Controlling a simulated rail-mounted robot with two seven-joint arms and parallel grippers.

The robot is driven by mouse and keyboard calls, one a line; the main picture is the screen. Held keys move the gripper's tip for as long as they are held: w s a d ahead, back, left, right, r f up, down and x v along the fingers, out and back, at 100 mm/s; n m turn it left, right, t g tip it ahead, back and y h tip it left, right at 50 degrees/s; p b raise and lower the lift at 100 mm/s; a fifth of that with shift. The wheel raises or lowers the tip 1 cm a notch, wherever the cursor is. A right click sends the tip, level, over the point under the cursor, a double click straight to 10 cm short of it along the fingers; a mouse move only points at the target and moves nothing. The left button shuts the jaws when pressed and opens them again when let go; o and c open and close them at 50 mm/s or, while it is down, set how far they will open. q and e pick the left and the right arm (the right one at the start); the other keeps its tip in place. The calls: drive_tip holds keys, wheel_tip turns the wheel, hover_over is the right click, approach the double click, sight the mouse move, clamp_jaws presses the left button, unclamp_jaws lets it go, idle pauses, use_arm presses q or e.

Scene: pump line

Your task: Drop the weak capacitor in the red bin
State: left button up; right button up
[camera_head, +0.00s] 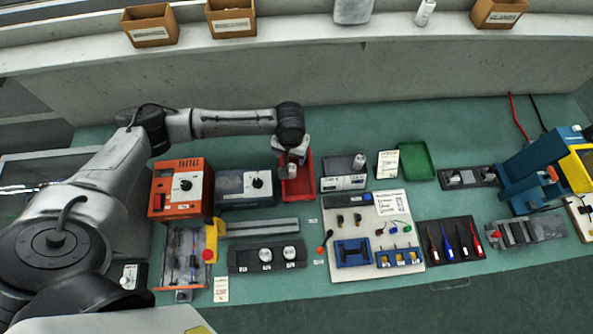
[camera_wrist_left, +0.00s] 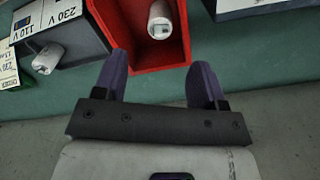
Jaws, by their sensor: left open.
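The red bin (camera_head: 305,180) stands on the green bench behind the middle, and its rim shows in the left wrist view (camera_wrist_left: 180,45). A white cylindrical capacitor (camera_wrist_left: 158,22) is inside the bin; whether it is the weak one cannot be read. My left gripper (camera_head: 292,158) is over the bin. In the left wrist view its two dark fingers (camera_wrist_left: 159,70) are apart with nothing between them, and the capacitor is beyond the tips. More capacitors (camera_head: 289,253) sit in a dark tray (camera_head: 240,268) at the front. My right gripper is not in view.
An orange meter (camera_head: 181,188) and a dark grey meter (camera_head: 245,187) stand left of the bin. A voltage-marked box (camera_head: 345,183) with a white cylinder (camera_head: 358,161) is on its right. A green bin (camera_head: 417,161) stands farther right. Bare bench lies behind them.

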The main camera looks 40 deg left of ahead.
use_arm(q)
drive_tip(key=shift+r, duration=0.1)
wheel_tip(320, 180, up, 14)
drive_tip(key=p, duration=0.1)
drive_tip(key=shift+f, duration=0.2)
idle(0.4)
idle(0.5)
